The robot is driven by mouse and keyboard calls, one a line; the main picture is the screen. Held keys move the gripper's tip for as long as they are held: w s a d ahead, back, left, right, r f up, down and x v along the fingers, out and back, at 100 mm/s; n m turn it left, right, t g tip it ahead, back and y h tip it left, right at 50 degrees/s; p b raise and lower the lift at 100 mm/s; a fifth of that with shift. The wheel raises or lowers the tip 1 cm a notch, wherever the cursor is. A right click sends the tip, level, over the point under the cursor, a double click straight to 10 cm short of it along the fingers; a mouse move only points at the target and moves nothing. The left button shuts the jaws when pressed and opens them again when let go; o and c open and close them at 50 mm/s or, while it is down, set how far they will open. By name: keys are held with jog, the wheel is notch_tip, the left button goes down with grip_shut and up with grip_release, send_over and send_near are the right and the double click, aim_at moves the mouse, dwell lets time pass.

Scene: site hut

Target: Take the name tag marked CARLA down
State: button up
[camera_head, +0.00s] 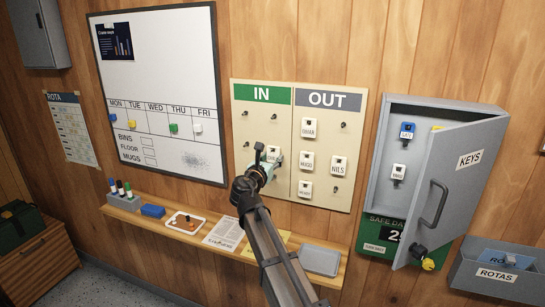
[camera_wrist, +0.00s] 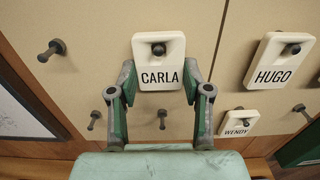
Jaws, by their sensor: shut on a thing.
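The white name tag marked CARLA (camera_wrist: 160,77) hangs upright on a dark peg, whose knob shows at the tag's hole. In the head view, the tag (camera_head: 273,151) is on the IN side of the board, partly hidden by my gripper. My gripper (camera_wrist: 159,86) is shut on the CARLA tag, one finger at each of its lower side edges. In the head view, my gripper (camera_head: 268,163) reaches up to the board from below.
The HUGO tag (camera_wrist: 283,60) and WENDY tag (camera_wrist: 238,122) hang to the right. Bare pegs (camera_wrist: 51,50) are at the left. The OUT side also holds the NILS tag (camera_head: 338,167). A shelf (camera_head: 190,238) runs below. An open key cabinet (camera_head: 435,180) stands at the right.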

jog(key=shift+r+p, duration=0.3)
jog(key=shift+p, duration=0.1)
dwell(0.3)
jog(key=shift+s, duration=0.15)
jog(key=p+v, duration=0.1)
jog(key=v, duration=0.5)
jog(key=shift+s+a, duration=0.25)
jog(key=shift+s, duration=0.05)
dwell(1.0)
